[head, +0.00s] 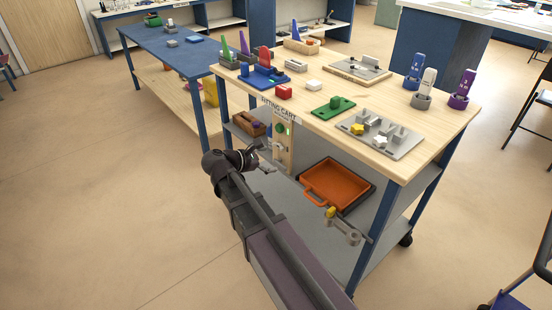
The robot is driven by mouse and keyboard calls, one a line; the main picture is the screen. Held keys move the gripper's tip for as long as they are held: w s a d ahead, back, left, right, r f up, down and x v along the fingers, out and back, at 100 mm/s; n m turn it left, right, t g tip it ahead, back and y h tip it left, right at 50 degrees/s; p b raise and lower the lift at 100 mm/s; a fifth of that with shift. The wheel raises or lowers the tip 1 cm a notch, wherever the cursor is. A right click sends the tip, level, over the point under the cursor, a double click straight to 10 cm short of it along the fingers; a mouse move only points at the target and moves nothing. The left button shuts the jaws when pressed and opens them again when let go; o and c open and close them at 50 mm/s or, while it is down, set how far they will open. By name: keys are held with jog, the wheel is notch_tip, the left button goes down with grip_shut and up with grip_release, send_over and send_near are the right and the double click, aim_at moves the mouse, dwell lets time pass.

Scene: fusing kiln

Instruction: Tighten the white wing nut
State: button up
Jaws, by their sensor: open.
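A grey plate (405,153) lies at the front right of the wooden cart top. On it sits a small white lobed piece (380,142), which looks like the white wing nut. A yellow lobed piece (357,129) sits to its left, and grey blocks stand behind them. How tight the white piece is cannot be seen. My gripper (263,159) is open and appears empty, in front of the cart's side and below its top. It is well to the left of the white piece and apart from it.
A vertical panel with a green knob (281,128) hangs close to my gripper. An orange tray (338,184) is on the shelf below. Floor at left is clear.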

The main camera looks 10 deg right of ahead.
aim_at(276, 147)
jog(key=w+a+f+n+t+h+b, duration=0.2)
jog(key=a+n+b, duration=0.3)
jog(key=a+b, duration=0.3)
jog(key=shift+w+f+n+t+h, duration=0.3)
jog(key=shift+w+f+t+h, duration=0.2)
jog(key=shift+t, duration=0.3)
jog(key=shift+d, duration=0.1)
jog(key=shift+f+x, duration=0.2)
jog(key=shift+x, duration=6.65)
jog(key=c, duration=1.1)
